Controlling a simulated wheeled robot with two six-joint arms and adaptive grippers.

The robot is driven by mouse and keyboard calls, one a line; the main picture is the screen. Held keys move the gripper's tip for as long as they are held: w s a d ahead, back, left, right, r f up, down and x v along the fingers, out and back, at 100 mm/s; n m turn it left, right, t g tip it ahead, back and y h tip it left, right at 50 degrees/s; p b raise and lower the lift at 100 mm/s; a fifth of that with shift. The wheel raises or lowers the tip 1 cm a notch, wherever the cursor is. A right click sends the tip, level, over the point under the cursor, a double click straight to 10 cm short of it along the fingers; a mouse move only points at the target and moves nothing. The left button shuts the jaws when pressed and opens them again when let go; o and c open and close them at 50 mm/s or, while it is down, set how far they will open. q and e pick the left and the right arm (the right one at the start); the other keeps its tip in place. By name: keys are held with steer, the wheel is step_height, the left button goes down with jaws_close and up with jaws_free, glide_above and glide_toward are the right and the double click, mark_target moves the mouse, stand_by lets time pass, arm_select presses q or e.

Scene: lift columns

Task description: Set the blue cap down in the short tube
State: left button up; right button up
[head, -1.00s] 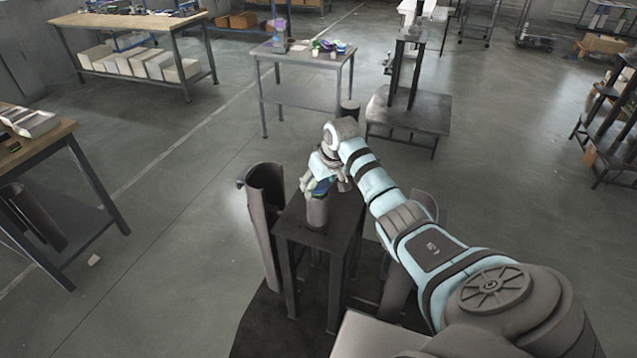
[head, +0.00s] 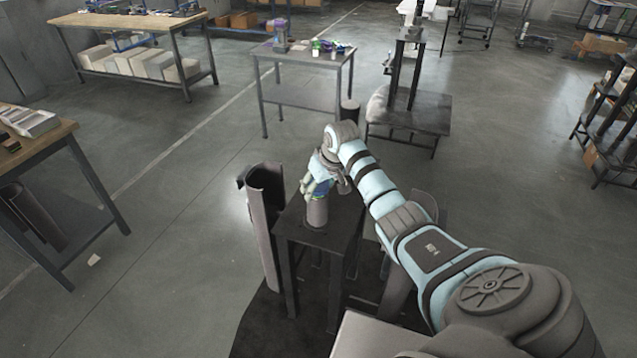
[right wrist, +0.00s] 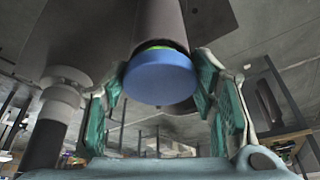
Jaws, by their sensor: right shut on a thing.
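The blue cap (right wrist: 160,78) shows in the right wrist view with its flat face toward the camera. A thin green band lies behind it, at the dark mouth of the grey short tube (right wrist: 162,25). The cap looks lined up with the tube; I cannot tell how deep it sits. My right gripper (right wrist: 160,95) has its teal-padded fingers on both sides of the cap and is shut on it. In the head view the short tube (head: 317,213) stands upright on a small dark table, with my right gripper (head: 319,188) just above it. My left gripper is not in view.
The small dark table (head: 338,235) has little free top around the tube. A tall, open, curved grey shell (head: 262,215) stands close at its left. A grey table (head: 300,95) with small items stands farther back. Open floor lies to the left.

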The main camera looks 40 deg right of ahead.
stand_by(0.3)
steer(key=o, duration=1.2)
steer(key=shift+w+r, duration=0.1)
steer(key=shift+r, duration=3.4)
